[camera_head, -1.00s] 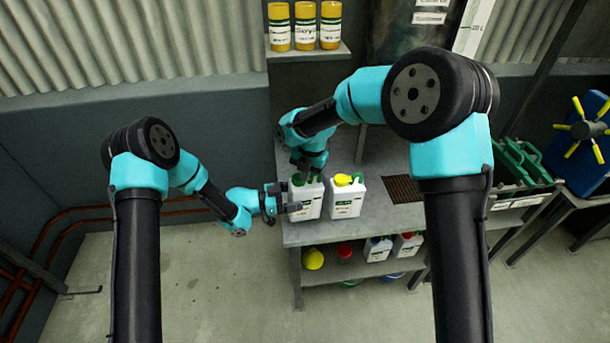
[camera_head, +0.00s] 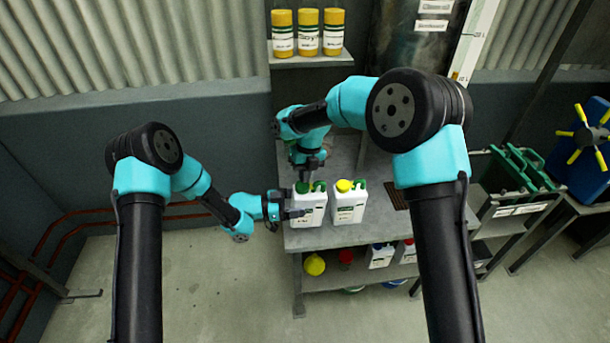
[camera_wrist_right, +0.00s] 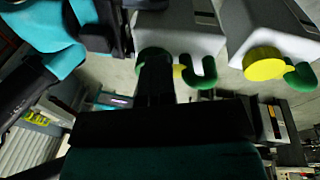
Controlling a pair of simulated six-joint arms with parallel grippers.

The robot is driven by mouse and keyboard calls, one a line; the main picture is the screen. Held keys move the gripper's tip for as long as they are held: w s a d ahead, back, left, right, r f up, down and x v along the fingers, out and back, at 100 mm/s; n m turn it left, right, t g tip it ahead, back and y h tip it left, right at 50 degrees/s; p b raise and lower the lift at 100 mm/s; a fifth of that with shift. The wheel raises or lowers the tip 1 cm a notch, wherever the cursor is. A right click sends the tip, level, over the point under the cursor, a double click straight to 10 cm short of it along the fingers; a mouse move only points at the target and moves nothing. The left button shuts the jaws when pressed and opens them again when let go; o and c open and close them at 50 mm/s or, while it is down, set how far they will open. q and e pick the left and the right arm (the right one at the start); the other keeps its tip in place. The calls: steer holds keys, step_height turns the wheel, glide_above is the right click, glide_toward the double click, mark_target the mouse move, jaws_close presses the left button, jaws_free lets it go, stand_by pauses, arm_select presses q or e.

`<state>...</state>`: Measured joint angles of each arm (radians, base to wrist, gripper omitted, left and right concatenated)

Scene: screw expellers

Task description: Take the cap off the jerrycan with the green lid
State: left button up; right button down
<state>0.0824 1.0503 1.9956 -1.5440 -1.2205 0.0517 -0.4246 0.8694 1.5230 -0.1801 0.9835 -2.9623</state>
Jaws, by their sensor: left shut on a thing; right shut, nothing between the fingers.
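The white jerrycan with the green lid (camera_head: 309,210) stands on the bench. Its green cap (camera_head: 302,187) and green handle (camera_head: 320,186) are on top. My left gripper (camera_head: 291,214) is shut on the jerrycan's left side. My right gripper (camera_head: 307,172) points down from above, close over the green cap, and is shut with nothing between its fingers. In the right wrist view the fingers (camera_wrist_right: 156,78) partly cover the green cap (camera_wrist_right: 149,54), so I cannot tell whether they touch it.
A white jerrycan with a yellow lid (camera_head: 348,211) stands just right of the green-lidded one. Three yellow-capped containers (camera_head: 309,40) stand on the upper shelf. Several containers sit on the lower shelf (camera_head: 335,280). A dark grate (camera_head: 397,193) lies on the bench to the right.

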steer(key=c, duration=1.8)
jaws_free()
steer(key=o, duration=0.4)
steer(key=shift+c, duration=0.2)
steer(key=shift+r, duration=2.25)
steer(key=shift+o, duration=0.3)
